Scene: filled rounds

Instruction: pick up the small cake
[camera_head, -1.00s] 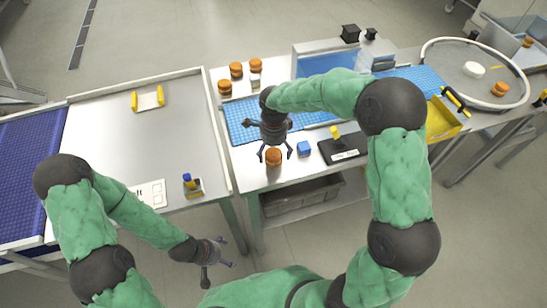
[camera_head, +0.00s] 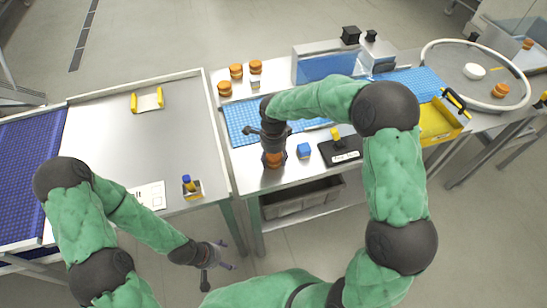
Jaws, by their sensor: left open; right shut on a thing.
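The small cake (camera_head: 273,160) is a round orange-brown filled cake near the front edge of the middle table (camera_head: 262,183). My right gripper (camera_head: 272,153) points down over it and is shut on it, its fingers at the cake's sides. The gripper hides the cake's upper part. I cannot tell whether the cake is clear of the table. My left gripper (camera_head: 220,257) is open and empty, in front of the left table and apart from everything.
Several similar cakes (camera_head: 236,71) stand at the back, beyond the blue mat (camera_head: 236,113). A yellow bin (camera_head: 437,123) and round ringed table (camera_head: 440,55) are further right.

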